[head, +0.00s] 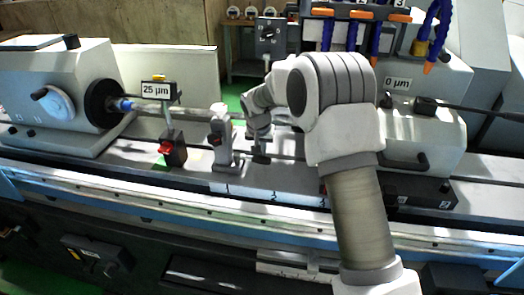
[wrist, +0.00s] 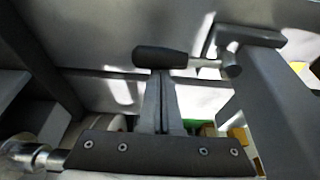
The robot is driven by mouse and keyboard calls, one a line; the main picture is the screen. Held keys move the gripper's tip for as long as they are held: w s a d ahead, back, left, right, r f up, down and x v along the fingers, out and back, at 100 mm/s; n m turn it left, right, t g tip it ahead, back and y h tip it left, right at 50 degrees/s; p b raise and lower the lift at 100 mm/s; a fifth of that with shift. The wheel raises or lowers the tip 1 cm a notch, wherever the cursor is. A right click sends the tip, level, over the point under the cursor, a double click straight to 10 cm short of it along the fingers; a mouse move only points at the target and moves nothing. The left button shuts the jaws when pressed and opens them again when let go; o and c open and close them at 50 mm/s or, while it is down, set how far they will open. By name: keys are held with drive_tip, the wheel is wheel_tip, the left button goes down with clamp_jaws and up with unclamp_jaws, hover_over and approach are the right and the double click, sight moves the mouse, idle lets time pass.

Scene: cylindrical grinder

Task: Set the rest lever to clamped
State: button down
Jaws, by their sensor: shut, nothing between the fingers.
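The rest lever, a black handle (wrist: 160,57) on a thin silver rod, lies roughly level across the middle of the wrist view. Its rod runs right to a grey post (wrist: 275,100), which I take to be part of the rest. My gripper (wrist: 161,76) is shut and empty. Its fingertips meet the handle's lower edge in the picture; whether they touch it I cannot tell. In the head view a grey rest (head: 222,140) stands on the machine table, just left of my wrist. The lever is not clear there.
A workpiece bar (head: 150,106) runs from the left headstock chuck (head: 101,103) towards my arm. A gauge labelled 25 µm (head: 158,89) stands on a red-and-black base left of the rest.

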drive_tip(key=shift+s+m+b, duration=0.5)
drive_tip(key=shift+m+b, duration=0.2)
drive_tip(key=shift+b, duration=0.05)
drive_tip(key=shift+s+a+f+m+h+b, duration=0.15)
drive_tip(key=shift+s+m+h+b, duration=0.1)
drive_tip(key=shift+s+m+b, duration=0.25)
drive_tip(key=shift+s+a+f+m+h+b, duration=0.1)
drive_tip(key=shift+s+m+h+b, duration=0.15)
drive_tip(key=shift+m+b, duration=0.35)
drive_tip(key=s+m, duration=0.1)
drive_tip(key=s+a+m+g+h+b, duration=0.1)
drive_tip(key=m, duration=0.1)
drive_tip(key=shift+s+r+m, duration=0.15)
drive_tip(key=shift+r+m, duration=0.05)
drive_tip(key=shift+m, duration=0.1)
drive_tip(key=s+a+m, duration=0.1)
drive_tip(key=m, duration=0.1)
drive_tip(key=shift+s+a+r+m+g, duration=0.1)
drive_tip(key=shift+s+m+g, duration=0.1)
drive_tip(key=shift+m+g, duration=0.15)
drive_tip(key=m, duration=0.1)
drive_tip(key=s+a+m+g, duration=0.1)
drive_tip(key=m, duration=0.1)
drive_tip(key=shift+a+h, duration=0.25)
drive_tip(key=shift+h, duration=0.15)
drive_tip(key=shift+s+a, duration=0.3)
drive_tip(key=shift+a, duration=0.15)
